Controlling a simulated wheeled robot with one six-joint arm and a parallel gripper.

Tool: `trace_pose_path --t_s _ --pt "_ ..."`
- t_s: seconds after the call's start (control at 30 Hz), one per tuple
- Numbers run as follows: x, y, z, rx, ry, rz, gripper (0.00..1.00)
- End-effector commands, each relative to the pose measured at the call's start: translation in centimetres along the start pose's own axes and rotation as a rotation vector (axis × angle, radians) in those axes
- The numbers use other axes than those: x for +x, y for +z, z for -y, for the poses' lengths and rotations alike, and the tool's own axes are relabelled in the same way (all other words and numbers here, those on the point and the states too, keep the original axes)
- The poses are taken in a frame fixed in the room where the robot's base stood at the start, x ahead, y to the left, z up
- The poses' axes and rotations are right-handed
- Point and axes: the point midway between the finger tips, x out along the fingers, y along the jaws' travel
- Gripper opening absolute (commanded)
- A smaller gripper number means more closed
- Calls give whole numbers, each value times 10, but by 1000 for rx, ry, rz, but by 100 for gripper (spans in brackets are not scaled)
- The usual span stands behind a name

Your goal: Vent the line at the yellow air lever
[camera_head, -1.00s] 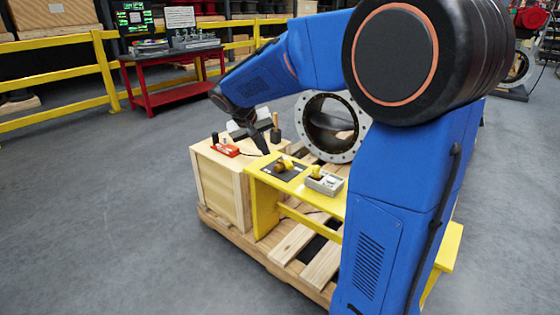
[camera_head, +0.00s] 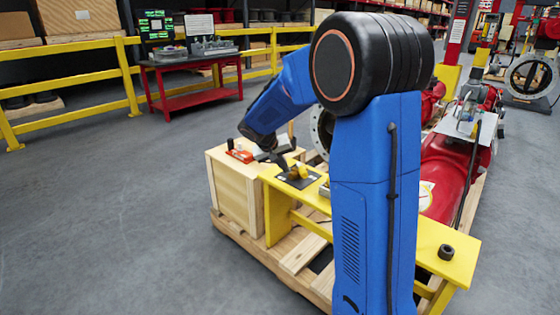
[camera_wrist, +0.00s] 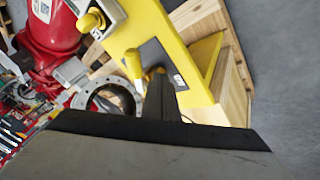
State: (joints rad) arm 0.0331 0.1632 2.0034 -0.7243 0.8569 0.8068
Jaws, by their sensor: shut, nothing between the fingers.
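The yellow air lever (camera_head: 300,172) stands on a dark plate on the yellow bench (camera_head: 448,262), in the head view. In the wrist view I take the yellow knobbed handle (camera_wrist: 133,64) beside the dark plate (camera_wrist: 155,55) to be this lever. My gripper (camera_head: 283,164) is shut and empty, just left of the lever in the head view. In the wrist view its dark fingers (camera_wrist: 159,92) point at the plate, close beside the lever. I cannot tell whether they touch it.
A wooden crate (camera_head: 232,195) with a red tool (camera_head: 240,152) on it adjoins the bench. A grey box (camera_wrist: 105,15) with a yellow knob sits farther along the bench. A round flange (camera_wrist: 108,90) stands behind. A red machine (camera_head: 445,175) is at the right. Floor on the left is clear.

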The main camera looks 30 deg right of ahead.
Motion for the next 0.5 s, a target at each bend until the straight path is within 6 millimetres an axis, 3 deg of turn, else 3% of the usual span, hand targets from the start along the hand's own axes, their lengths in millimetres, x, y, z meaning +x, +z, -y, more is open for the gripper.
trace_pose_path --t_s 0.2,0.5 --pt "18 2 -22 3 0 1 0" --pt "25 4 -32 1 -1 0 0"
